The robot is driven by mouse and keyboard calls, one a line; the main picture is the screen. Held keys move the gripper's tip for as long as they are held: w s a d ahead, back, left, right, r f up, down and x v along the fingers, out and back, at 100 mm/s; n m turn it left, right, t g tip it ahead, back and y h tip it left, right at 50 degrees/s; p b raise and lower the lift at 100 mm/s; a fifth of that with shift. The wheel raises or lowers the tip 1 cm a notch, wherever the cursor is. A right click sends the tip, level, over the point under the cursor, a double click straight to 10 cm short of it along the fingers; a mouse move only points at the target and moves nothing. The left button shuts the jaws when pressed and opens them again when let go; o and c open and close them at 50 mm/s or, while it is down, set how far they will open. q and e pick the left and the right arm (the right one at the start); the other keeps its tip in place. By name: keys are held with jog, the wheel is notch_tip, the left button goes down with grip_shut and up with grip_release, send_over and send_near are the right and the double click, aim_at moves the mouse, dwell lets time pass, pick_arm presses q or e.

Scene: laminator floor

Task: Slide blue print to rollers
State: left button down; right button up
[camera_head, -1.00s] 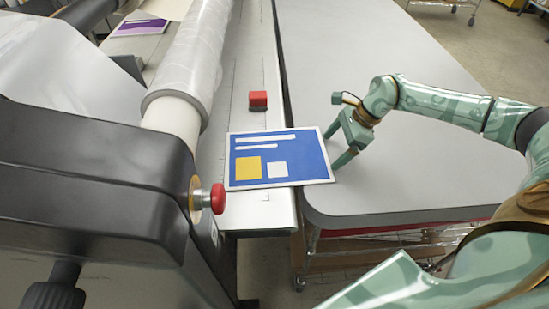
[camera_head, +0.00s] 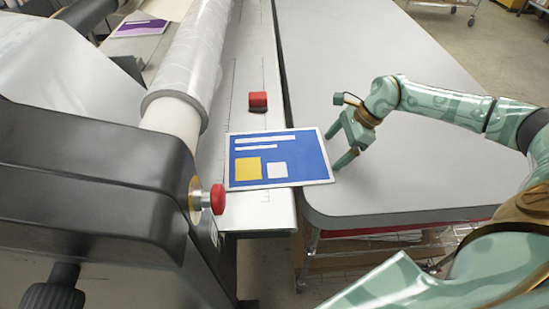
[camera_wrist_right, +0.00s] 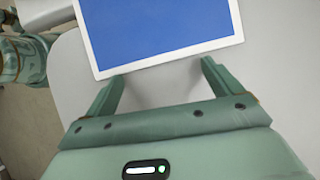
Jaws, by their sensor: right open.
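The blue print (camera_head: 307,149), with a white border, white bars, a yellow square and a white square, lies flat. It spans the laminator's feed table (camera_head: 262,212) and the near corner of the grey table. The roller (camera_head: 196,62), wrapped in clear film, is to its left. My right gripper (camera_head: 338,147) is open at the print's right edge. In the right wrist view, the print (camera_wrist_right: 160,25) is just ahead of the two spread fingers (camera_wrist_right: 160,78); I cannot tell if they touch it. My left gripper is not in view.
A red block (camera_head: 258,100) sits on the feed table beyond the print. A red knob (camera_head: 218,199) sticks out of the black laminator housing (camera_head: 90,180). A purple print (camera_head: 141,27) lies behind the roller. The grey table (camera_head: 400,90) is otherwise clear.

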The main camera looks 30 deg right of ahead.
aim_at(320, 159)
jog(key=shift+s, duration=0.1)
jog(key=shift+s+a+p, duration=0.35)
jog(key=shift+s+p, duration=0.35)
jog(key=shift+s, duration=0.05)
jog(key=shift+w+a, duration=0.3)
jog(key=shift+a, duration=0.3)
jog(key=shift+w+a, duration=0.25)
jog(key=shift+a, duration=0.35)
jog(key=shift+w+a, duration=0.1)
jog(key=shift+a, duration=0.05)
jog(key=shift+d, duration=0.3)
jog(key=shift+w+d+b, duration=0.4)
jog(key=shift+w+b, duration=0.35)
jog(key=shift+w, duration=0.05)
jog(key=shift+w+a, duration=0.1)
jog(key=shift+a, duration=0.1)
